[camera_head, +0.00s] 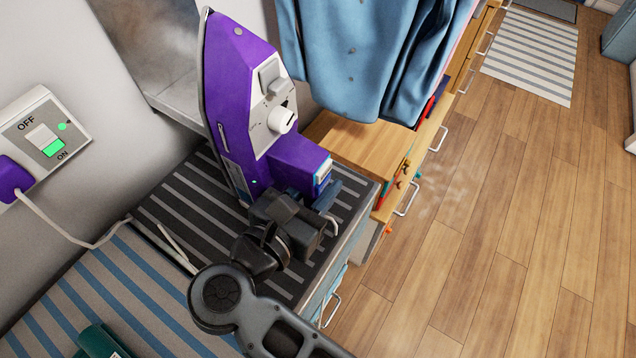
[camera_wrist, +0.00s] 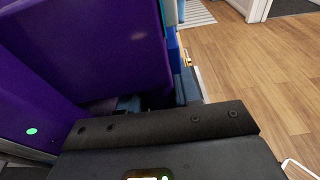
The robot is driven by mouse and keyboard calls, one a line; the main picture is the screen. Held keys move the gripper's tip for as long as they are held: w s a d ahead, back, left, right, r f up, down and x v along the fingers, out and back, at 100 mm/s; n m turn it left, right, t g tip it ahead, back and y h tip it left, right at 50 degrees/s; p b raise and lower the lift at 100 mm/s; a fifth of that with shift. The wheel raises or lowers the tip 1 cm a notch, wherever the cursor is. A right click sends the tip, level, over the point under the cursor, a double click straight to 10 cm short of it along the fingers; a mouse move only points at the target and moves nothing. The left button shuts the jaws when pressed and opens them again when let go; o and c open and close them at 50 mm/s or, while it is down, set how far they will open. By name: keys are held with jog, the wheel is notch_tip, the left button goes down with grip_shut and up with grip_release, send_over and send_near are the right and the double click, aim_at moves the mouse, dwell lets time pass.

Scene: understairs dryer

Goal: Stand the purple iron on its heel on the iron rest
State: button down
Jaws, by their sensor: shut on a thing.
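The purple iron (camera_head: 232,97) stands upright with its tip pointing up, its heel end low over the dark striped iron rest (camera_head: 185,200). I cannot tell whether the heel touches the rest. My gripper (camera_head: 300,215) is at the iron's lower right end and is shut on it; the fingertips are partly hidden. In the wrist view the iron's purple body (camera_wrist: 95,50) fills the left side, close beside the dark gripper body.
A wall switch (camera_head: 45,140) with a purple plug and white cord is at left. Blue-striped cloth (camera_head: 135,290) lies in front. A blue shirt (camera_head: 350,60) hangs behind, over a wooden counter (camera_head: 365,145) with drawers. Wooden floor at right is open.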

jog(key=shift+f+b, duration=0.45)
jog(key=shift+b, duration=0.1)
